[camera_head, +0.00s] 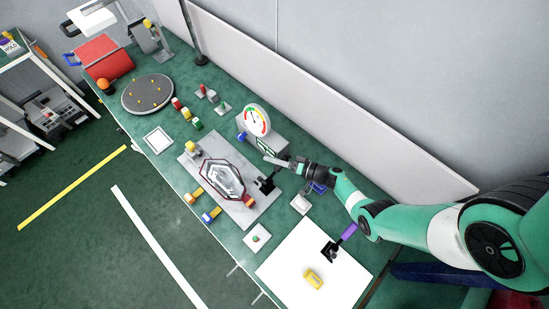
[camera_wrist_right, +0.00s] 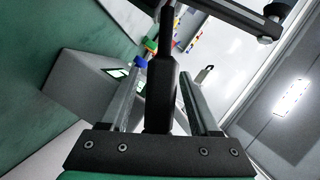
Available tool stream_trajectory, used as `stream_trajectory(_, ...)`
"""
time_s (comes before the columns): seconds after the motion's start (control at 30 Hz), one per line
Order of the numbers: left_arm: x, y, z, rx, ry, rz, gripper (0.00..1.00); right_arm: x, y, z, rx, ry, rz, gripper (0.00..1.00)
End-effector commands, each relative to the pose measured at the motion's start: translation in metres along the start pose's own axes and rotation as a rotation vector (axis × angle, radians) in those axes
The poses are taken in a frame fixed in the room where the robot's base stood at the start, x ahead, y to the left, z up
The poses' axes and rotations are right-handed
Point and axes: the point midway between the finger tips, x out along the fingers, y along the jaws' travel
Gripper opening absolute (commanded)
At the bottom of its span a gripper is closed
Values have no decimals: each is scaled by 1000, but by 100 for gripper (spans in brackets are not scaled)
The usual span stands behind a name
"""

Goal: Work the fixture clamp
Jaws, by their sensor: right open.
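The grey fixture plate (camera_head: 246,214) lies on the green bench and carries a clear tail lamp (camera_head: 222,178) with a dark red rim. A black clamp (camera_head: 267,186) stands at the plate's right edge. My right gripper (camera_head: 272,161) is just above and behind this clamp. In the right wrist view its two fingers (camera_wrist_right: 162,85) are apart, with a black lever (camera_wrist_right: 159,95) standing between them. Contact with either finger cannot be made out. The lever's lower end is hidden by the gripper's body. My left gripper is not in view.
A gauge (camera_head: 256,119) and a box with a green display (camera_head: 266,147) stand close behind my gripper. A grey turntable (camera_head: 147,94) stands farther left.

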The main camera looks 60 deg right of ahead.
Motion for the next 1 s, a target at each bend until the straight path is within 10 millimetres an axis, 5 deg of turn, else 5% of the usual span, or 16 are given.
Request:
stream_trajectory(0.07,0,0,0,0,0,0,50,0,0,0,0,0,0,62)
stream_trajectory(0.43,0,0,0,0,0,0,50,-1,0,0,-1,0,0,0)
stream_trajectory(1.0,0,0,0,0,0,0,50,-1,0,0,-1,0,0,0)
